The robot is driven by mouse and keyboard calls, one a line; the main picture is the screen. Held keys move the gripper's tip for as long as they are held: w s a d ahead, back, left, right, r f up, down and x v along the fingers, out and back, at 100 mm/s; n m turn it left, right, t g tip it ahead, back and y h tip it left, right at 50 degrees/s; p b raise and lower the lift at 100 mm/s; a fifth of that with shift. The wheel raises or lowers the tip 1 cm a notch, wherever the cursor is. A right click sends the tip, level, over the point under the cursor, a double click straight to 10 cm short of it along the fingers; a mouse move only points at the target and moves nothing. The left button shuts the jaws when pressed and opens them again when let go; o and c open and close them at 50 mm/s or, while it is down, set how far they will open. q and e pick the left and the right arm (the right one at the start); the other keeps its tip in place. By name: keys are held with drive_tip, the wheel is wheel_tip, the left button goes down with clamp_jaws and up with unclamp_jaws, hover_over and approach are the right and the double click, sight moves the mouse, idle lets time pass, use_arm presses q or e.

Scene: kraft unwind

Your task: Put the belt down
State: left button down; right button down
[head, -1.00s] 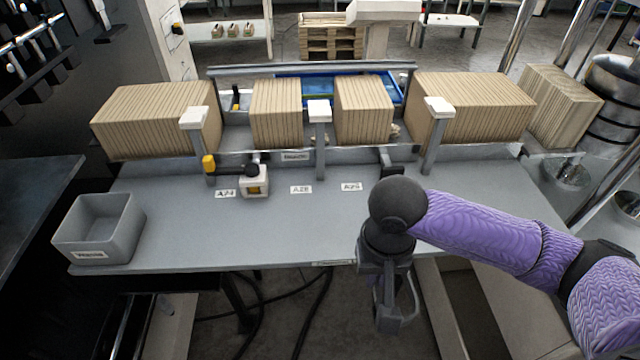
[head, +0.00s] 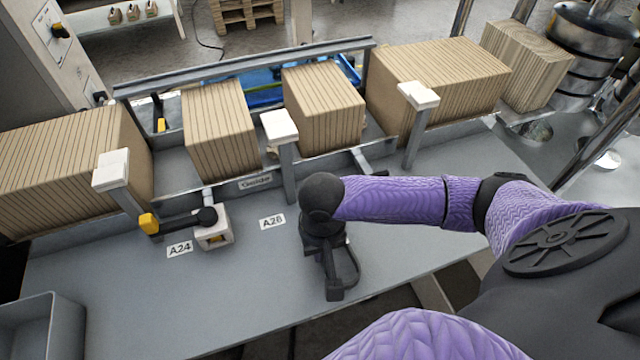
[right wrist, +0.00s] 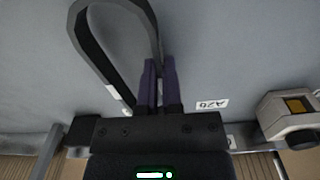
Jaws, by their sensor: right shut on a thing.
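The belt is a dark, flat loop. In the right wrist view the belt (right wrist: 84,42) runs out from between the fingers of my right gripper (right wrist: 160,75), over the grey worktop (right wrist: 230,50). In the head view my right gripper (head: 334,292) points down above the front part of the worktop (head: 265,290). The belt (head: 353,268) shows there as a small dark loop beside the fingers. I cannot tell whether it touches the worktop. My left gripper is out of view.
Several stacks of ribbed cardboard (head: 220,130) stand in a rack behind the worktop, with white-capped posts (head: 280,125) before them. A small device with a yellow-ended lever (head: 212,228) is left of my gripper. A grey bin (head: 45,325) is at the lower left.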

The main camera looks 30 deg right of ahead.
drive_tip(key=shift+f, duration=0.4)
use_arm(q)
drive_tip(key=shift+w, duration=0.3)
use_arm(e)
drive_tip(key=shift+r, duration=0.1)
drive_tip(key=c, duration=0.8)
unclamp_jaws()
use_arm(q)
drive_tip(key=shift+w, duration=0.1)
